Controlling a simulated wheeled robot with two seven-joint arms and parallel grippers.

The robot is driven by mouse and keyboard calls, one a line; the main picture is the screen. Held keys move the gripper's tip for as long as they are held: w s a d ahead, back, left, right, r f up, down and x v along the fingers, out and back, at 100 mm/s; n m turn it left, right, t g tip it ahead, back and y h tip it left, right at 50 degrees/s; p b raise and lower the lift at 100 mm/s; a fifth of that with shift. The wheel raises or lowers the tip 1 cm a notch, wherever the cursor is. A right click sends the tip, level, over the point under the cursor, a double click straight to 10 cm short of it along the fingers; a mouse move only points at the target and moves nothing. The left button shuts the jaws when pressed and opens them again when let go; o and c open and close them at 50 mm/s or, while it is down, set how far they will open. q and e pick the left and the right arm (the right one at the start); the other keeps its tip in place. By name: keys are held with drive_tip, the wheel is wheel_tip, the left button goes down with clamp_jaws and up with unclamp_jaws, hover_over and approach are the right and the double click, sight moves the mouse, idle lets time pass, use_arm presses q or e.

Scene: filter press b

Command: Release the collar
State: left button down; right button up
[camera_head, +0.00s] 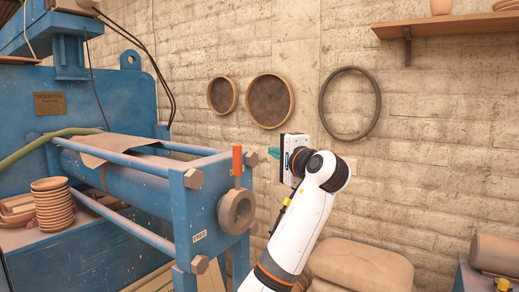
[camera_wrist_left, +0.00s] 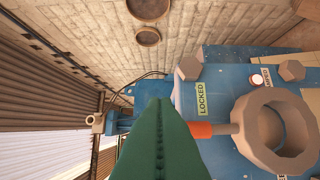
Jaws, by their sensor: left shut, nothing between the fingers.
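The collar (camera_head: 237,211) is a thick brown ring on the front end plate of the blue press. Its handle (camera_head: 237,161) has an orange-red grip and stands upright from the collar. In the left wrist view the collar (camera_wrist_left: 272,132) is at right, with the orange grip (camera_wrist_left: 199,130) pointing left and partly hidden behind my fingers. My left gripper (camera_head: 273,152) has green fingers, shut and empty, right of the grip in the head view. The shut fingers (camera_wrist_left: 160,130) fill the lower middle of the wrist view; contact with the grip cannot be told. My right gripper is not in view.
Large bolt heads (camera_head: 193,179) stick out around the collar. Stacked bowls (camera_head: 53,205) stand left; sacks (camera_head: 360,264) lie behind my arm.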

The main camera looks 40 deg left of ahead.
use_arm(q)
drive_tip(key=p+x, duration=0.5)
drive_tip(key=x, duration=0.5)
drive_tip(key=s+p, duration=0.2)
drive_tip(key=s, duration=0.2)
drive_tip(key=shift+s, duration=0.1)
drive_tip(key=shift+d, duration=0.1)
